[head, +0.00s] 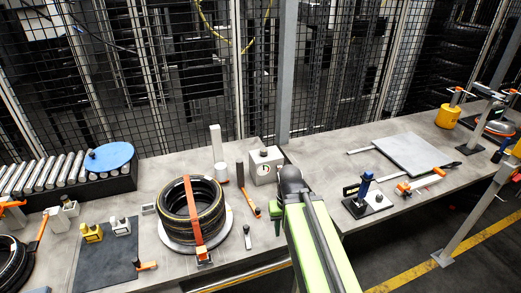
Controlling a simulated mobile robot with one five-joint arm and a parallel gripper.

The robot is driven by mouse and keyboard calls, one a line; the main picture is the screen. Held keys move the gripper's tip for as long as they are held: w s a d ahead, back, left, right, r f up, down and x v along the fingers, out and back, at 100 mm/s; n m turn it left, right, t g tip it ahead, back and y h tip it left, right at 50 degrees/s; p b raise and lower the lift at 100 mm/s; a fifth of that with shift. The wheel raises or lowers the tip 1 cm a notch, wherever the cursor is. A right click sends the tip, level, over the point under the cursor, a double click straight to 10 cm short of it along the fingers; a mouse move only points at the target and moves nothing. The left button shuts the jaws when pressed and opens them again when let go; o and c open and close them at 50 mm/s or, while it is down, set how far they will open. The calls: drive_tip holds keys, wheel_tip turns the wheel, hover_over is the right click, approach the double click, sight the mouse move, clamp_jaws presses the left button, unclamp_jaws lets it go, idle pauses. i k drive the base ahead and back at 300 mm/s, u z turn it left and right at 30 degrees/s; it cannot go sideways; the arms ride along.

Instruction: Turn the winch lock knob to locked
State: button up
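A light grey box (266,172) stands near the back of the bench, left of my gripper. It has a small dark knob (263,153) on top and a small round red-and-green mark on its front. It may be the winch lock, but I cannot read any label or the knob's setting. My green arm reaches up from the bottom of the head view. Its dark end, my gripper (290,180), is just right of the box. The fingers are hidden, and I cannot tell whether they touch anything.
A strapped tyre (191,212) lies on a round plate left of my arm. An orange-handled hammer (249,195) lies between tyre and box. A blue-handled clamp (366,190) and a flat grey plate (412,154) are to the right. A mesh fence (190,70) stands behind the bench.

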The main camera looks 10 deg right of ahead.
sight(263, 151)
drive_tip(key=z, duration=0.05)
drive_tip(key=i, duration=0.95)
drive_tip(key=u, duration=0.05)
